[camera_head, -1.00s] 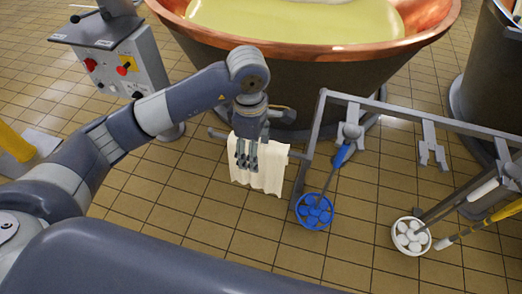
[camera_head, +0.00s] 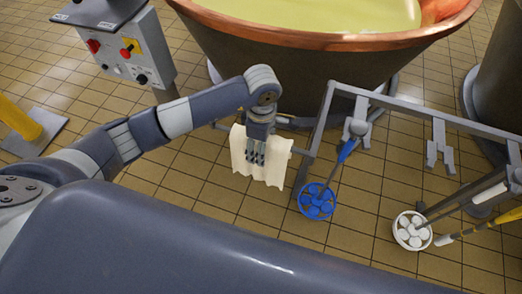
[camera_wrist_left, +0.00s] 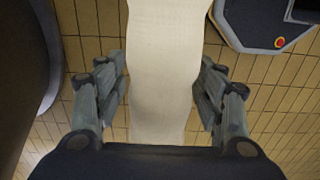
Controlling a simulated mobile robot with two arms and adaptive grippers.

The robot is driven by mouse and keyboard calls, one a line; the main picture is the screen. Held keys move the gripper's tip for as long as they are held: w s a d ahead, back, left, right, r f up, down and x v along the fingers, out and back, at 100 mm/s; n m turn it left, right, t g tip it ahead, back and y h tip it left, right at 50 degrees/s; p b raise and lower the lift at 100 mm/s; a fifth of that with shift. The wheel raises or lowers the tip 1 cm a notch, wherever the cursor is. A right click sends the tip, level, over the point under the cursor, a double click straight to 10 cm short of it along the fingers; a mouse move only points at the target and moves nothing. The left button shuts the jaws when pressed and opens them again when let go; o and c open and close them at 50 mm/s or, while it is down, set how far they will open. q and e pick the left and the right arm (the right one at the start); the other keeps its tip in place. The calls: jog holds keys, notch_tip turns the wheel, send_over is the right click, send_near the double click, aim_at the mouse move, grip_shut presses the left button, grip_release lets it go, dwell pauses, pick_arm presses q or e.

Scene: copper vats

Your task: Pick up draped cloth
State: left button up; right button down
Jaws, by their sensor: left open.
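The draped cloth (camera_head: 272,173) is cream-coloured and hangs over a grey bar beside the rack in the head view. My left gripper (camera_head: 256,157) is in front of the cloth, pointing down and hiding part of it. In the left wrist view the cloth (camera_wrist_left: 164,75) runs as a pale strip between the two open fingers of my left gripper (camera_wrist_left: 163,100). My right gripper is not in view.
A copper vat (camera_head: 320,60) of yellow liquid stands behind. A grey rack (camera_head: 420,112) holds a blue brush (camera_head: 317,201) and a white brush (camera_head: 411,231) at the right. A control box (camera_head: 125,48) stands at the upper left. Tiled floor is open below the cloth.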

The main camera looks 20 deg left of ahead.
pick_arm(q)
notch_tip(320, 180, down, 2)
jog(key=c, duration=1.2)
jog(key=shift+c, duration=0.2)
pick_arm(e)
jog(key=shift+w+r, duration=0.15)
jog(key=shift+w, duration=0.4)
pick_arm(q)
jog(key=shift+r, duration=0.1)
